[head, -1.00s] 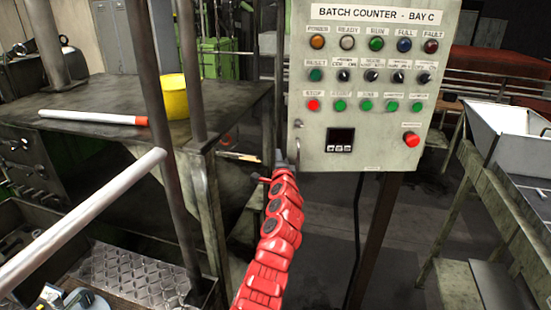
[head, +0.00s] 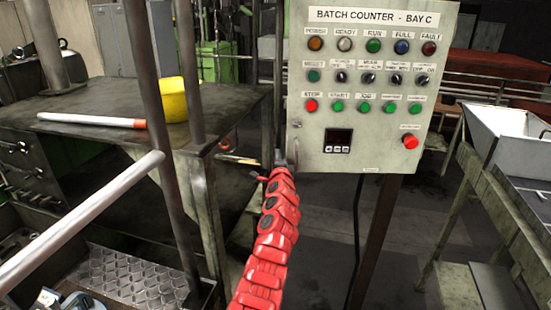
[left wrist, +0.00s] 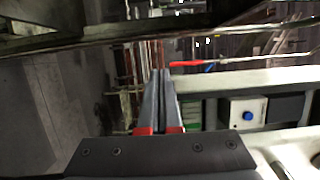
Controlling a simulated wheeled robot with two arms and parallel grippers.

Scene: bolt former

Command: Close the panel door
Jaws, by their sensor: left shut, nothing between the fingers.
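The panel door is the grey-green front of the control box (head: 365,90) labelled "BATCH COUNTER - BAY C", in the right half of the head view. It carries rows of lamps and buttons. Its small handle (head: 296,150) is at the lower left edge, partly hidden by my gripper. I cannot tell whether the door is flush or slightly ajar. My left gripper (head: 281,157) is at this lower left edge, its fingers pointing up; contact is unclear. In the left wrist view its two fingers (left wrist: 159,95) lie together with nothing between them. My right gripper is not in view.
A dark bench (head: 70,110) with a yellow pot (head: 171,100) and a white, orange-tipped rod (head: 92,120) stands left. Upright posts stand around it. A white tray (head: 505,140) on a frame stands right. The floor below the panel looks mostly clear, apart from its post (head: 376,230).

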